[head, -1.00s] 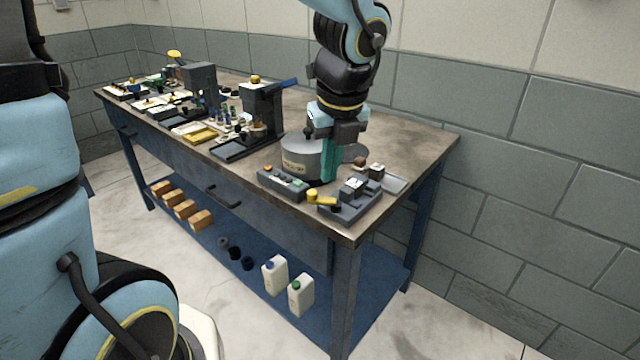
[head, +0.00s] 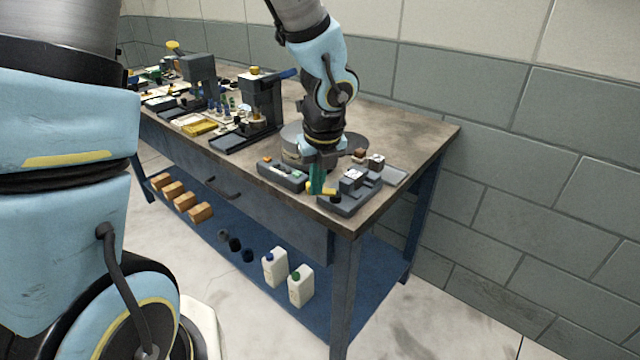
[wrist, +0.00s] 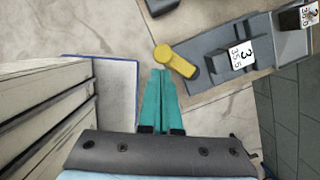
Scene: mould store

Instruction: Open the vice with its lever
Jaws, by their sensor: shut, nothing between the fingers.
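The vice (head: 345,203) is a dark grey block-shaped tool at the front right corner of the bench, and it also shows in the wrist view (wrist: 205,84). Its yellow lever (wrist: 176,61) sticks out from the vice's near end in the wrist view. In the head view the lever (head: 329,189) is partly hidden behind my fingers. A block with a white number label (wrist: 238,52) sits at the vice. My gripper (wrist: 159,73) has teal fingers, shut and empty, with the tips close beside the lever's free end. I cannot tell whether they touch it.
A grey control box (head: 283,176) lies left of the vice. A round grey drum (head: 293,137) stands behind my gripper. A small labelled block (head: 376,162) stands by a flat tray (head: 397,175) behind the vice. A dark press (head: 262,103) stands farther left. The back right bench top is clear.

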